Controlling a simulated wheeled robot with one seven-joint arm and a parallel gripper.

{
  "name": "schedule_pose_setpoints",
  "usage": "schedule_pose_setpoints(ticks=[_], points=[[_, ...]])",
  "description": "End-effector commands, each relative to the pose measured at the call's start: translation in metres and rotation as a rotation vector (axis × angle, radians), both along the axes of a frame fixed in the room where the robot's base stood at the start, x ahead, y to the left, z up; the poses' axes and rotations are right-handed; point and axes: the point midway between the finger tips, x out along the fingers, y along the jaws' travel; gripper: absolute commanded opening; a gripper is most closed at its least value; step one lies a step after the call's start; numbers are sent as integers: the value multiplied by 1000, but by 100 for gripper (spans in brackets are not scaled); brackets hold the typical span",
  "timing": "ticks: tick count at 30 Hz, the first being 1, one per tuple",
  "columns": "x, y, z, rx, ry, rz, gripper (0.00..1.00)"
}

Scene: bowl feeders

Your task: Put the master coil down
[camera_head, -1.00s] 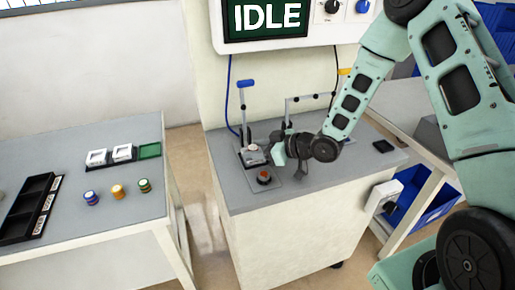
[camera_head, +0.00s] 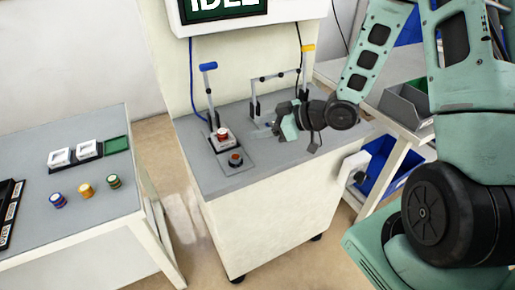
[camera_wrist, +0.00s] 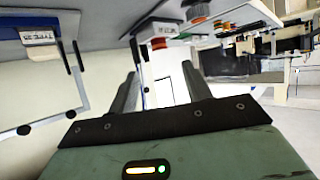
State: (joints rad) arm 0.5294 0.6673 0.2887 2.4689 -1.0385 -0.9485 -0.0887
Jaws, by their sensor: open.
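The master coil (camera_head: 222,132), a small reddish spool, sits on a pale square block on the grey bench top, below the blue-handled lever. In the wrist view the coil (camera_wrist: 159,43) appears upside down, beyond my fingers and between them. My gripper (camera_head: 264,131) is to the right of the coil, low over the bench and apart from it. Its two fingers (camera_wrist: 160,88) are spread in the wrist view with nothing between them.
A blue-handled lever (camera_head: 210,85) stands behind the coil, and a yellow-handled lever (camera_head: 304,65) stands further right. A reddish button (camera_head: 236,158) lies in front of the coil. A separate left table (camera_head: 100,200) holds blue, yellow and green coils and trays. A floor gap separates it from the bench.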

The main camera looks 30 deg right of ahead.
Motion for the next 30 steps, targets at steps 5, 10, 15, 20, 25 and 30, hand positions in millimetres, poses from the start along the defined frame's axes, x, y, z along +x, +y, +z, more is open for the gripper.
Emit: schedule_pose_setpoints(ticks=[5, 10, 15, 20, 25, 30], points=[[-5, 38, 6, -233, 140, -10, 49], [-50, 76, 25, -454, 341, -73, 49], [-133, 110, 53, -587, 558, -113, 49], [-210, 129, 74, -651, 732, -104, 49], [-254, 135, 85, -678, 830, -87, 49], [-259, 135, 86, -682, 846, -87, 49]])
